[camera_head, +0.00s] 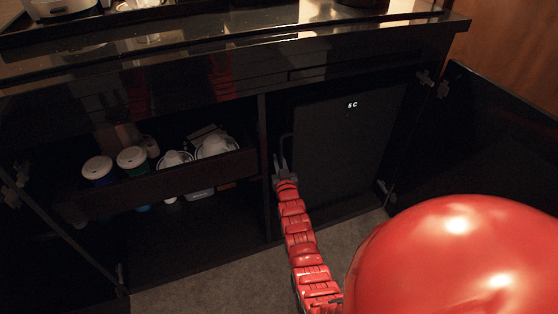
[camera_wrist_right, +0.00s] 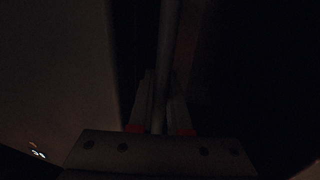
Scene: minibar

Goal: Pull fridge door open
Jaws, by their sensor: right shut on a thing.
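The fridge door (camera_head: 345,150) is a dark panel with a small white "5C" display, in the right-hand compartment of the black cabinet. It looks shut or nearly so; the dark edge makes a small gap hard to judge. Its thin vertical handle (camera_head: 284,145) is at the door's left edge. My right gripper (camera_head: 280,164) is at the lower part of this handle. In the right wrist view the handle bar (camera_wrist_right: 168,50) runs down between the two fingers (camera_wrist_right: 160,105), which are shut on it. My left gripper is not in view.
The cabinet's right door (camera_head: 490,140) stands swung open at the right. To the left, an open drawer (camera_head: 165,182) holds lidded cups (camera_head: 98,168) and white crockery (camera_head: 215,146). Carpeted floor (camera_head: 200,285) is free in front. The countertop (camera_head: 240,20) overhangs above.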

